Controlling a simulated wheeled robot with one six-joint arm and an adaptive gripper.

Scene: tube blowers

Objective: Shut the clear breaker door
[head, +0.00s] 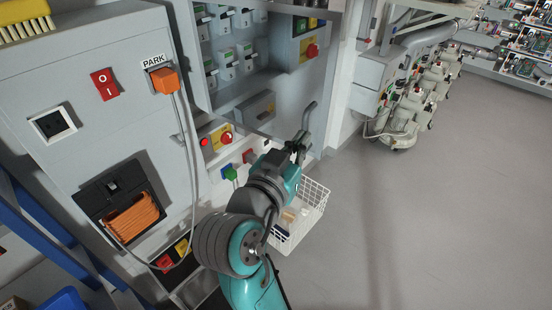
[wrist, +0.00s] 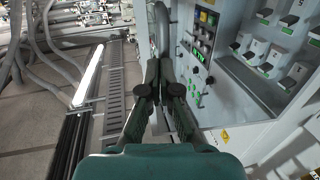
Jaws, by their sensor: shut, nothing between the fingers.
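The breaker cabinet (head: 300,85) stands at top centre in the head view, with rows of breakers (head: 228,65) in its recess. The breakers also show at right in the wrist view (wrist: 258,55). My gripper (head: 297,148) is shut and empty, below and to the right of the breakers in the head view. In the wrist view, my gripper (wrist: 159,75) points along the cabinet front, left of the breakers, with its fingers together.
A white wire basket (head: 312,205) is below my arm. An orange plug (head: 164,80) with a grey cable is on the left cabinet. The grey floor at right (head: 430,220) is clear.

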